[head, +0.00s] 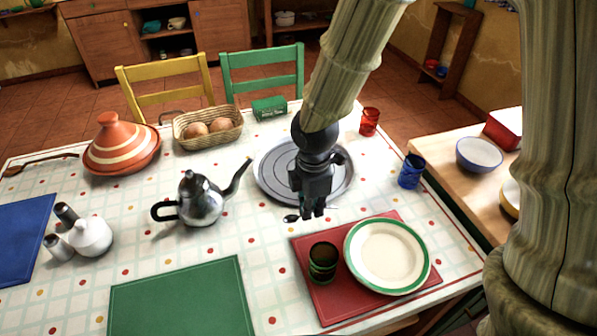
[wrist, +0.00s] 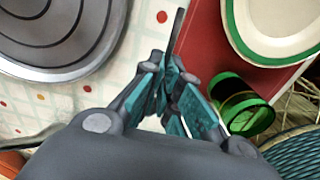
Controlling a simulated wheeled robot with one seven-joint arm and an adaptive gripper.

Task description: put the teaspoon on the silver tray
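The teaspoon (head: 291,218) is a small dark metal spoon in front of the silver tray. Its bowl shows left of my fingertips in the head view, and its thin handle shows on the right. My gripper (head: 313,211) points down over the spoon's middle. In the wrist view a dark handle (wrist: 179,28) sticks out beyond the fingertips of my gripper (wrist: 173,72). The fingers are close together around it, but whether they press on it is unclear. The round grey silver tray (head: 268,182) lies just behind my gripper; it also shows in the wrist view (wrist: 70,62).
A steel teapot (head: 203,203) stands left of the tray. A red placemat (head: 318,294) with a green-rimmed plate (head: 388,255) and a dark green glass (head: 322,262) lies in front. A blue glass (head: 411,171) and a red glass (head: 369,121) stand to the right.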

